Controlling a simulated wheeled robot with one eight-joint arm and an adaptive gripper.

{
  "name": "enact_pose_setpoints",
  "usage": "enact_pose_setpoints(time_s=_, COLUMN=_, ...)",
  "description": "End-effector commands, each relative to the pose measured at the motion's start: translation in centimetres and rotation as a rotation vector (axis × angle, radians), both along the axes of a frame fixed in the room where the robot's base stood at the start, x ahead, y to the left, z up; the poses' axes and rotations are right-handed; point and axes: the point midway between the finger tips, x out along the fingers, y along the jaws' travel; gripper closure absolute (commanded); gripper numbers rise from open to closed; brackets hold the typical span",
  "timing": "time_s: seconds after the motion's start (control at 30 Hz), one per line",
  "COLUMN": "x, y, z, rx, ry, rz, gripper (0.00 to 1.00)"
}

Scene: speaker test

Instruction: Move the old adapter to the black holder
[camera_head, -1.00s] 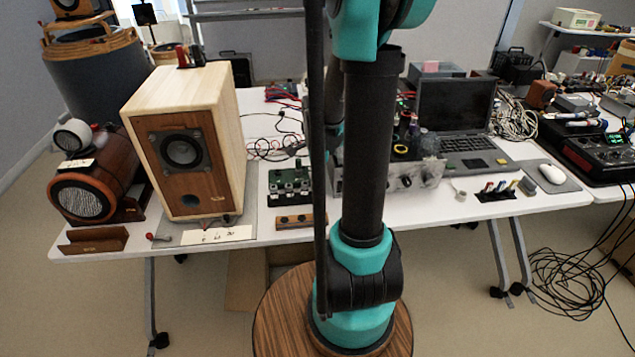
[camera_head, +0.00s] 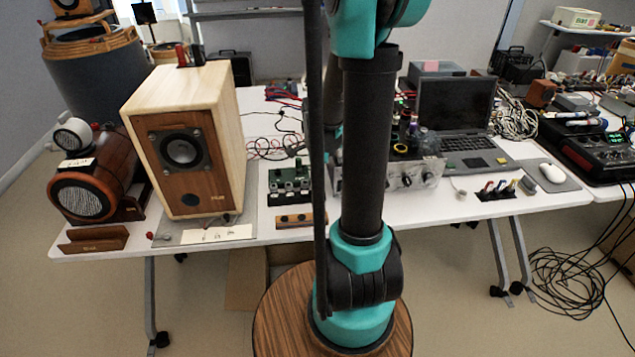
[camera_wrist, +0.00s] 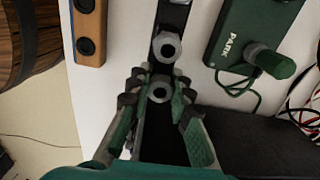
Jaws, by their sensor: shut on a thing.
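In the wrist view my gripper (camera_wrist: 160,96) is shut on a small grey ring-shaped part (camera_wrist: 160,92), which looks like an adapter. A second grey hex-shaped part with a dark hole (camera_wrist: 167,46) sits just ahead of it on a narrow black strip (camera_wrist: 172,18), which may be the black holder. I cannot tell which grey part is the old adapter, nor whether the held one touches the strip. In the head view my gripper is hidden behind my arm.
A wooden block with dark round holes (camera_wrist: 89,32) lies left of the strip in the wrist view. A green PARK box (camera_wrist: 232,32) with a green-capped knob stands close on the right. In the head view a wooden speaker (camera_head: 185,150) stands on the white table (camera_head: 262,232).

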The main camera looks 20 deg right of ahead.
Motion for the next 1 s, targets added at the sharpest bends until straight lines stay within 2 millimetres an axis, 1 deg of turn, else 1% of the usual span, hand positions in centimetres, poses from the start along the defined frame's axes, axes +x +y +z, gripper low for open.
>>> enact_pose_setpoints(time_s=0.6, x=0.02, y=0.0, z=-1.02, rx=0.0, ry=0.0, rz=0.0, gripper=1.0)
enact_pose_setpoints(time_s=0.63, x=0.02, y=0.0, z=-1.01, rx=0.0, ry=0.0, rz=0.0, gripper=0.78)
enact_pose_setpoints(time_s=0.8, x=0.0, y=0.0, z=-0.99, rx=0.0, ry=0.0, rz=0.0, gripper=0.57)
enact_pose_setpoints(time_s=1.0, x=0.0, y=0.0, z=-0.99, rx=0.0, ry=0.0, rz=0.0, gripper=0.56)
